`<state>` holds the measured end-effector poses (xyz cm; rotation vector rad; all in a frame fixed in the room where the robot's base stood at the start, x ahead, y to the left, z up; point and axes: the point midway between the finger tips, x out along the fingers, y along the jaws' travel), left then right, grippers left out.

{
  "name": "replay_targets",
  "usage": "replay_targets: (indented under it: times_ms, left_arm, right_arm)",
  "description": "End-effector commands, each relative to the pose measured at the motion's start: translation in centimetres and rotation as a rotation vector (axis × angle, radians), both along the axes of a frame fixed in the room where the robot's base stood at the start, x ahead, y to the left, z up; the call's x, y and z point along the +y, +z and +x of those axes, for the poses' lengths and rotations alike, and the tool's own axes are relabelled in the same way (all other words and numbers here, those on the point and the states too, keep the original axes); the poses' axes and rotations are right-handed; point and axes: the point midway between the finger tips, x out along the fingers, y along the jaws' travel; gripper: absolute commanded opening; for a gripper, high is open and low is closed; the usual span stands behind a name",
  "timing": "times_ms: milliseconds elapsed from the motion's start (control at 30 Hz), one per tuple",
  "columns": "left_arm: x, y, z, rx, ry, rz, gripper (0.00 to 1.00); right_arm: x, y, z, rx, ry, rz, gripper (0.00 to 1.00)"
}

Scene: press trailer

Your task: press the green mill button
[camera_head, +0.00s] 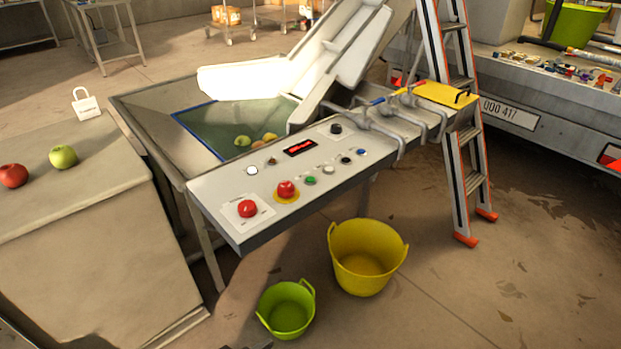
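The control panel (262,213) is a grey slanted board at the front of the metal hopper. A small green button (311,180) sits on it, just right of a red mushroom button on a yellow base (286,190). A white button (328,170), a black button (346,160) and a blue button (361,151) follow to its right. A larger red knob (247,208) on a white plate is at the panel's left end. A red display (299,147) is above the green button. Neither of my grippers is in view, and nothing covers the green button.
Below the panel stand a yellow bucket (366,258) and a green bucket (287,309). A ladder (466,130) stands right. Metal levers or taps (405,112) sit at the panel's right end. The air before the panel is free.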

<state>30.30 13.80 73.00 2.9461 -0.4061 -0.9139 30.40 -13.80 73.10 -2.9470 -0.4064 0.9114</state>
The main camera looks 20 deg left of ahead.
Motion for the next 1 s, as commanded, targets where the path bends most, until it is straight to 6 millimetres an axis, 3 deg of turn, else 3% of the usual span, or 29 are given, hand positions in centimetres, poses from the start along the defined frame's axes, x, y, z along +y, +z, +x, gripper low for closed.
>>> replay_targets:
  times_ms: [33,100,1000]
  left_arm:
    - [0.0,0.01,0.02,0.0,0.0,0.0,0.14]
    - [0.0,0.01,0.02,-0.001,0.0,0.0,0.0]
    - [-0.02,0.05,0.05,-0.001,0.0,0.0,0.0]
  right_arm:
    - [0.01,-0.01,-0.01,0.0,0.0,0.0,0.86]
    - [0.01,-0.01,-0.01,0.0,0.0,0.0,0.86]
    - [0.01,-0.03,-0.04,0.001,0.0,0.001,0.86]
